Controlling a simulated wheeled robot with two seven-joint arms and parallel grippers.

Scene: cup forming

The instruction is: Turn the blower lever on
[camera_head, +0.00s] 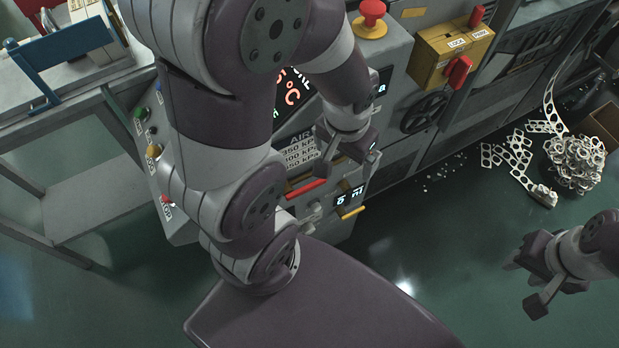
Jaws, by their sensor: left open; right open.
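A grey machine panel stands under my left arm. A red lever handle (306,187) sticks out of its front below the AIR pressure readout (300,153). A yellow lever handle (352,212) sits lower and to the right, beside a small display. I cannot read which one is marked as the blower lever. My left gripper (346,149) is open and empty, in front of the panel, up and to the right of the red handle. My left arm hides much of the panel. My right gripper (524,284) is open and empty over the green floor, well away from the panel.
A red mushroom button (372,12) tops the panel. A yellow lock box (450,50) and black handwheel (424,111) are to its right. Scrap web strips (515,158) and a scrap heap (575,160) lie at the right. A grey bench (95,205) stands left. Floor near my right gripper is clear.

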